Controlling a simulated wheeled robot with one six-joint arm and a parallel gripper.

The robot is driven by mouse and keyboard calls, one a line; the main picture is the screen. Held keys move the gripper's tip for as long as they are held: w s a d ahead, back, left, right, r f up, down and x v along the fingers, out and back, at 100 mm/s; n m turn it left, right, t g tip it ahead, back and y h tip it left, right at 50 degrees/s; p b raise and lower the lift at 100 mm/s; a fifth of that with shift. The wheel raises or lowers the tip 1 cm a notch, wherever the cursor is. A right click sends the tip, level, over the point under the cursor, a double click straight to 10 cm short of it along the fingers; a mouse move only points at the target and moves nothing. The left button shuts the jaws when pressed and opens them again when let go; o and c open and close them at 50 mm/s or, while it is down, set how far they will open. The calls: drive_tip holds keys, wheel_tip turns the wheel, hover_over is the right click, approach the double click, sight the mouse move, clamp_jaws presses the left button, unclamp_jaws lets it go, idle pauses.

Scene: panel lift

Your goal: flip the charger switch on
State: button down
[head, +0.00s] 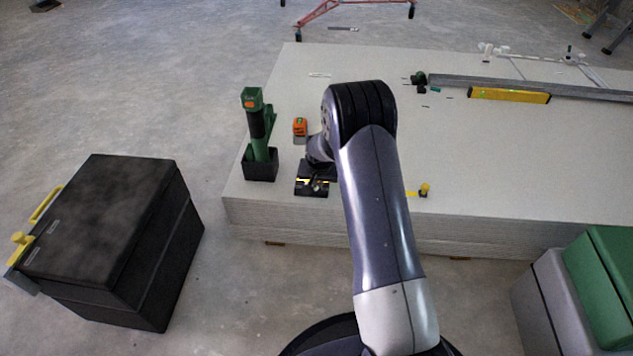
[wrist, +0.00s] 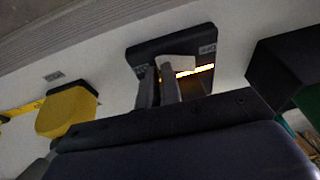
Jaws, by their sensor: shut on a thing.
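The charger (head: 311,192) is a flat black box near the front left of the stacked panels, beside the green tool. In the wrist view the charger (wrist: 140,50) shows two small labels and a lit yellow-orange strip. My gripper (head: 317,184) is down at the charger. In the wrist view the two grey fingers of my gripper (wrist: 158,72) are close together over the charger's face, left of the lit strip. They are shut on the charger switch, which is mostly hidden between them.
A green tool (head: 259,125) stands upright left of the charger. An orange block (head: 300,128) lies behind it. A small yellow item (head: 425,189) lies to the right. A yellow level (head: 509,95) lies further back on the panels (head: 510,160). A black case (head: 100,220) stands on the floor at left.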

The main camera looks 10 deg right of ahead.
drive_tip(key=shift+s+d+f, duration=0.2)
drive_tip(key=shift+s+f, duration=0.1)
drive_tip(key=shift+f, duration=0.35)
drive_tip(key=shift+w+a+r, duration=0.1)
drive_tip(key=shift+a, duration=0.05)
drive_tip(key=shift+w+a+r, duration=0.15)
drive_tip(key=shift+w+a, duration=0.05)
drive_tip(key=shift+a, duration=0.2)
drive_tip(key=shift+r, duration=0.35)
drive_tip(key=r+p, duration=0.1)
drive_tip(key=d+r+p, duration=0.1)
drive_tip(key=r, duration=0.1)
drive_tip(key=d+r+p, duration=0.1)
drive_tip(key=shift+s+d+r, duration=0.1)
drive_tip(key=shift+s+r, duration=0.15)
drive_tip(key=shift+r, duration=0.05)
drive_tip(key=s+d+r+p, duration=0.2)
drive_tip(key=s+r, duration=0.1)
drive_tip(key=r, duration=0.5)
drive_tip(key=shift+s+d+p, duration=0.2)
drive_tip(key=shift+s+p, duration=0.15)
drive_tip(key=shift+p, duration=0.05)
